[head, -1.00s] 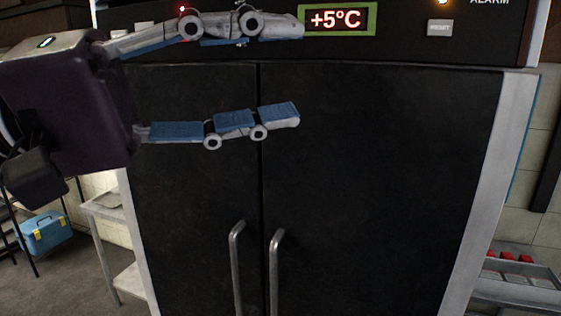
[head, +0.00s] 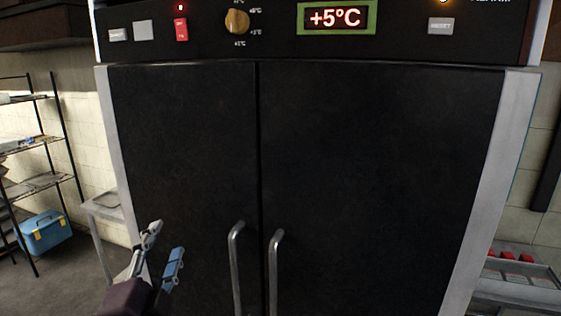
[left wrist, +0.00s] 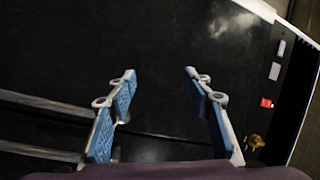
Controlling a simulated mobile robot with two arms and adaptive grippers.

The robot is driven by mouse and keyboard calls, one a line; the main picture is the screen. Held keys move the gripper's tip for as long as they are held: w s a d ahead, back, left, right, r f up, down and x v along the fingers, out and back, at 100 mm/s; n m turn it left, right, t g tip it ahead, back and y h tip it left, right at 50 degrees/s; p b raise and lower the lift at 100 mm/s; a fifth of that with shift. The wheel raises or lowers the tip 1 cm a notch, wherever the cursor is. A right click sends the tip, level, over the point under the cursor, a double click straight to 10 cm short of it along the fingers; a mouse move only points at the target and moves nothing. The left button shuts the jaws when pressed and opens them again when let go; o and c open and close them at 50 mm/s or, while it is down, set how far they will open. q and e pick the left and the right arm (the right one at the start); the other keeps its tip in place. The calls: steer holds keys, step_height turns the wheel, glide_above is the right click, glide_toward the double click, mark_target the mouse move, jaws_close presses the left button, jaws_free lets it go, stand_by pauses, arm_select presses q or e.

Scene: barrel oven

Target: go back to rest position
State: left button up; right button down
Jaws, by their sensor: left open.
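My left gripper (head: 164,250) is low at the left in the head view, in front of the lower part of the cabinet's left door. Its two fingers are spread apart with nothing between them. In the left wrist view the open fingers (left wrist: 160,85) face the dark door surface, which fills most of that view. My right gripper is not in view.
A tall black cabinet (head: 380,150) with two closed doors and vertical handles (head: 236,265) stands ahead. Its top panel has a wooden knob (head: 237,22), a red switch (head: 181,30) and a +5°C display (head: 336,18). A wire shelf and blue cooler (head: 45,233) are at left.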

arm_select(q)
steer(key=s+f+n+g, duration=0.3)
steer(key=s+f+g, duration=0.15)
steer(key=f, duration=0.75)
steer(key=s+f+n+g, duration=0.4)
steer(key=s+f, duration=0.2)
steer(key=f, duration=0.6)
steer(key=s+d+f+n+g+h, duration=0.1)
steer(key=s+f+n+g, duration=0.1)
steer(key=s+f+g, duration=0.5)
steer(key=s+d+f+n, duration=0.15)
steer(key=s+f, duration=0.45)
steer(key=s, duration=0.6)
step_height(320, 180, down, 31)
steer(key=s+g+b, duration=0.1)
steer(key=g+b, duration=0.1)
steer(key=b, duration=0.4)
steer(key=s+a+f+b, duration=0.1)
steer(key=s+f+b, duration=0.1)
steer(key=s+f, duration=0.6)
steer(key=s+a+f+b, duration=0.2)
steer(key=s+f, duration=0.7)
steer(key=f, duration=0.5)
steer(key=shift+s+a+g+b, duration=0.2)
steer(key=shift+s+g+b, duration=0.1)
steer(key=shift+g+b, duration=0.05)
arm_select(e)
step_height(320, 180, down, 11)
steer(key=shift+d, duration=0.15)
